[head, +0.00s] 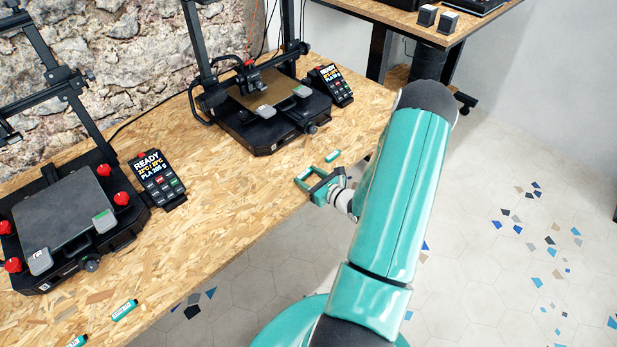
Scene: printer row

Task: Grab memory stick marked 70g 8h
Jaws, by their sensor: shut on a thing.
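My gripper (307,179) is at the front edge of the wooden table, to the right of centre in the head view. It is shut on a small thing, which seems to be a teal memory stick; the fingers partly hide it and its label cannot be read. Another teal memory stick (333,156) lies on the table just beyond my gripper. Two more teal sticks with pale labels, one whole (124,310) and one cut by the frame (77,341), lie at the front left. I cannot read which is marked 70g 8h.
Two black printers, left (60,215) and back middle (262,105), stand on the wooden table (225,195), with display panels (158,180) beside them. A second table (400,18) is at the back right. The table between the printers and front edge is mostly clear.

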